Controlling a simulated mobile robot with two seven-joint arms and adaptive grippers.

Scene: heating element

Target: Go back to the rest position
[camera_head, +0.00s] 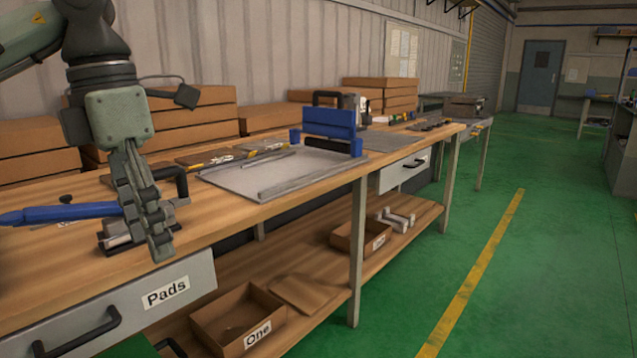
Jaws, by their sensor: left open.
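My left gripper (158,238) hangs in the left of the head view, pointing down over the front edge of the workbench (330,182). Its fingers are seen nearly edge-on and overlap in the picture, with nothing visible between them. Behind the fingers is a dark metal tool or clamp (120,243) with a black handle and a blue lever, partly hidden by the gripper. I cannot tell whether the gripper touches it. My right gripper is not in view.
A grey plate fixture (235,180) with a blue upright block (327,122) stands on the bench. Cardboard boxes (205,115) line the wall. Below are a drawer labelled Pads (200,280) and an open box labelled One (215,325). The green floor (550,250) at right is clear.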

